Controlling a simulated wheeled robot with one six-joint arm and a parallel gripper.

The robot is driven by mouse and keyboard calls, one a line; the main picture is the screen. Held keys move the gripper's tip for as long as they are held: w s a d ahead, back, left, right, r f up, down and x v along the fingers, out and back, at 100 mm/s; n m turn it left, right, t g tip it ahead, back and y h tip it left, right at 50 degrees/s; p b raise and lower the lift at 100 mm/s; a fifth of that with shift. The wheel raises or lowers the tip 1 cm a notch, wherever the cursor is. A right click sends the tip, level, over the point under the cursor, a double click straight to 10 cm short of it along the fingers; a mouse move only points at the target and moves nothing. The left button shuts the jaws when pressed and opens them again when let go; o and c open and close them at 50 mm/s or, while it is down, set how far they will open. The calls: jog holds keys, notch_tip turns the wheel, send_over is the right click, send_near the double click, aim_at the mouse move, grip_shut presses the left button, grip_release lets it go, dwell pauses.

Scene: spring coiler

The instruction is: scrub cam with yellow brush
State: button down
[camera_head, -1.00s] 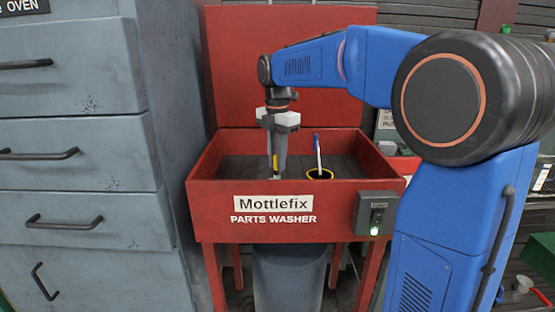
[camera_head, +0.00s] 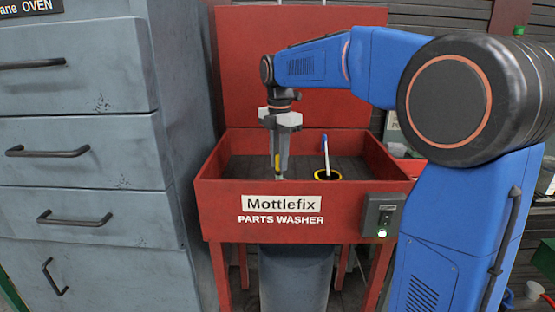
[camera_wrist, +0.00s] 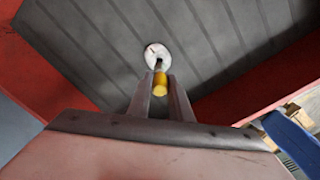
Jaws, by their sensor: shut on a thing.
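My gripper (camera_head: 280,168) points down into the red parts washer and is shut on the yellow brush (camera_head: 277,160). In the wrist view, my gripper (camera_wrist: 161,88) holds the brush's yellow handle (camera_wrist: 160,85) between its fingers. Just past the handle's far end lies a round whitish-grey piece with a dark mark (camera_wrist: 156,53), apparently the cam, on the grey ribbed floor. The brush's tip overlaps its edge in the picture; I cannot tell whether they touch. The front wall hides the fingertips' lower end in the head view.
The red parts washer (camera_head: 228,208) has raised walls around its basin. A grey drawer cabinet (camera_head: 75,165) stands close on the left.

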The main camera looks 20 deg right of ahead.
jog(key=shift+s+d, duration=0.15)
jog(key=shift+d, duration=0.25)
jog(key=shift+d, duration=0.1)
jog(key=shift+s+d, duration=0.25)
jog(key=shift+d, duration=0.35)
jog(key=shift+w+a, duration=0.25)
jog(key=shift+a, duration=0.5)
jog(key=shift+w+a, duration=0.25)
jog(key=shift+a, duration=0.5)
jog(key=shift+s+d, duration=0.25)
jog(key=shift+d, duration=0.5)
jog(key=shift+s+d, duration=0.25)
jog(key=shift+d, duration=0.5)
jog(key=shift+w+a+f, duration=0.15)
jog(key=shift+w+a, duration=0.1)
jog(key=shift+a, duration=0.55)
jog(key=shift+w+a, duration=0.25)
jog(key=shift+a, duration=0.45)
jog(key=shift+s+d, duration=0.25)
jog(key=shift+d, duration=0.55)
jog(key=shift+d, duration=0.1)
